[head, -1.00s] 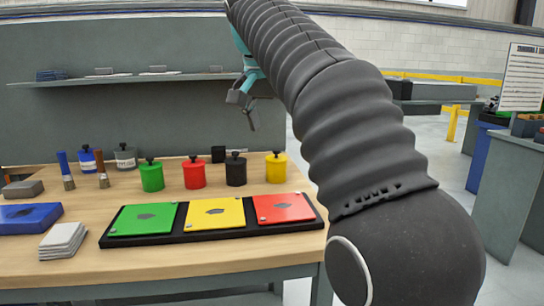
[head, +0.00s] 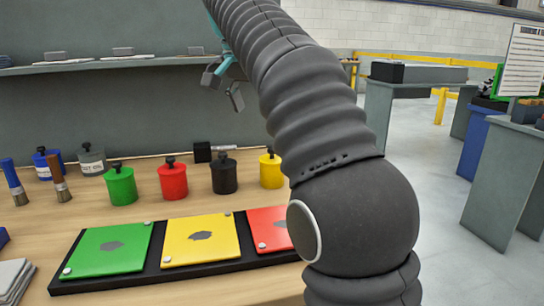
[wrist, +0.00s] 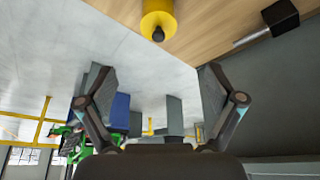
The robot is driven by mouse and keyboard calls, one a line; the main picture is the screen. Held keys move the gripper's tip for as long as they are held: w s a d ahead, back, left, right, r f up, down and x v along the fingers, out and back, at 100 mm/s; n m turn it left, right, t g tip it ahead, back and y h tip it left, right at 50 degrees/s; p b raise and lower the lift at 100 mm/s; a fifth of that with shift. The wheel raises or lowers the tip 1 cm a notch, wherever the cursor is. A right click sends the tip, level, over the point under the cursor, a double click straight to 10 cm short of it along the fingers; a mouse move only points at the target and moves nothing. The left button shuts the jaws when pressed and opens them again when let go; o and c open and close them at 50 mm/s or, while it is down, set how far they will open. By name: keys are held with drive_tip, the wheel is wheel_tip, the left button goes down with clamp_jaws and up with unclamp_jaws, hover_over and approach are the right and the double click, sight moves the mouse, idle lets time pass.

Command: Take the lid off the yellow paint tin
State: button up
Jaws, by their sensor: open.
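The yellow paint tin (head: 271,171) stands upright on the wooden workbench, at the right end of a row of tins. Its lid (head: 270,155) is on, with a dark knob on top. In the wrist view the yellow tin (wrist: 158,14) shows at the top, its dark knob pointing towards the camera. My gripper (head: 226,88) is open and empty, above and to the left of the yellow tin in the head view. In the wrist view the fingers of my gripper (wrist: 152,85) are spread wide, with nothing between them, apart from the tin.
Black (head: 224,176), red (head: 173,182) and green (head: 120,187) tins stand left of the yellow one. A black tray (head: 180,277) with green, yellow and red plates lies in front. A black block (head: 202,152) with a brush is behind. A shelf (head: 120,63) runs along the back panel.

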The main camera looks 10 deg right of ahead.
hover_over(270, 151)
drive_tip(key=s+a, duration=0.1)
drive_tip(key=a, duration=0.1)
wheel_tip(270, 151, down, 5)
drive_tip(key=shift+s+x, duration=0.15)
drive_tip(key=shift+x, duration=1.4)
drive_tip(key=shift+s+x, duration=0.15)
drive_tip(key=shift+x, duration=1.35)
drive_tip(key=shift+d, duration=0.15)
drive_tip(key=shift+f, duration=0.1)
clamp_jaws()
